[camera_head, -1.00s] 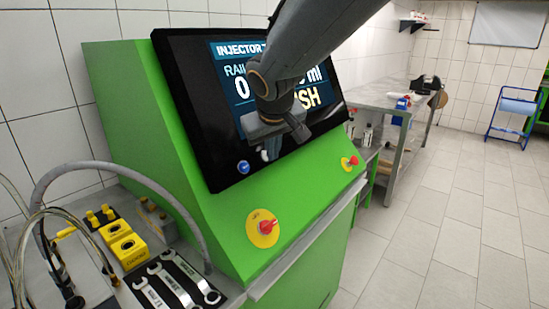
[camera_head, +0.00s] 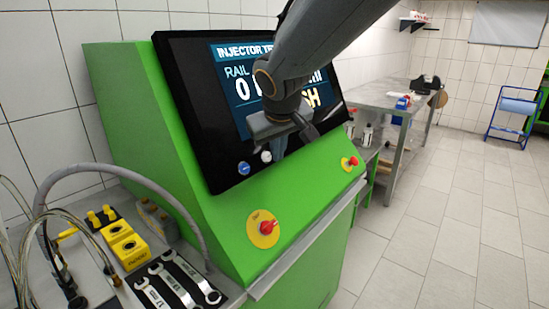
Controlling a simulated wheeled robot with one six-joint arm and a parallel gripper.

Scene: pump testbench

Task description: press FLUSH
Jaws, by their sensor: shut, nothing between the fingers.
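Along the panel's lower edge are a blue round button (camera_head: 244,168) and a white round button (camera_head: 266,157). Their labels are too small to read, so I cannot tell which is FLUSH. My gripper (camera_head: 278,128) is in front of the lower screen, just above and right of the white button. It is shut and empty, its fingertips mostly hidden. I cannot tell if it touches the panel.
A red emergency knob on a yellow disc (camera_head: 264,229) sits on the green sloped front (camera_head: 225,215), with another red knob (camera_head: 350,163) farther right. Hoses, yellow blocks (camera_head: 124,245) and wrenches (camera_head: 178,280) lie at lower left.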

